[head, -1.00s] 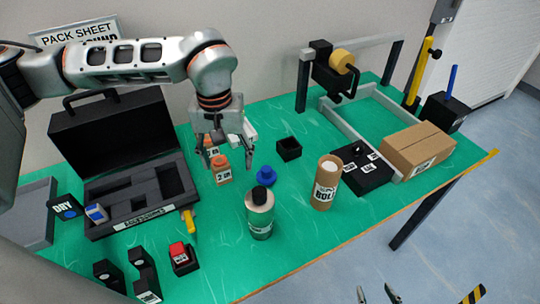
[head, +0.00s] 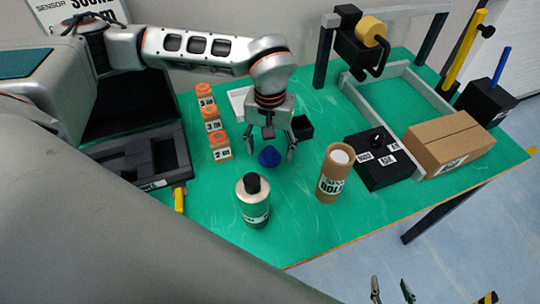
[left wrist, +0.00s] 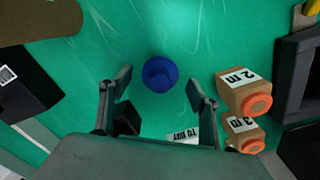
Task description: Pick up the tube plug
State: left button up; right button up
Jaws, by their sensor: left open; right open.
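The tube plug is a small blue round piece (head: 269,156) on the green table. In the left wrist view the blue plug (left wrist: 160,74) lies ahead of and between the two fingers. My left gripper (head: 279,155) is open above the plug, with its fingers pointing down on either side of it in the head view. The left gripper's fingers also show apart in the left wrist view (left wrist: 160,98), with nothing between them. My right gripper (head: 392,292) is open and empty at the bottom edge of the head view, off the table.
A brown tube (head: 335,174) stands right of the plug and a bottle (head: 253,203) stands in front. Several orange-capped blocks (head: 213,124) line up to the left. A small black box (head: 302,128) sits just behind. A cardboard box (head: 448,142) is farther right.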

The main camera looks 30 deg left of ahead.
aim_at(270, 149)
pick_arm(q)
jog(key=shift+f, duration=0.55)
jog(key=c, duration=1)
jog(key=shift+r, duration=0.15)
notch_tip(270, 149, up, 20)
jog(key=shift+p, duration=0.45)
jog(key=shift+f, duration=0.2)
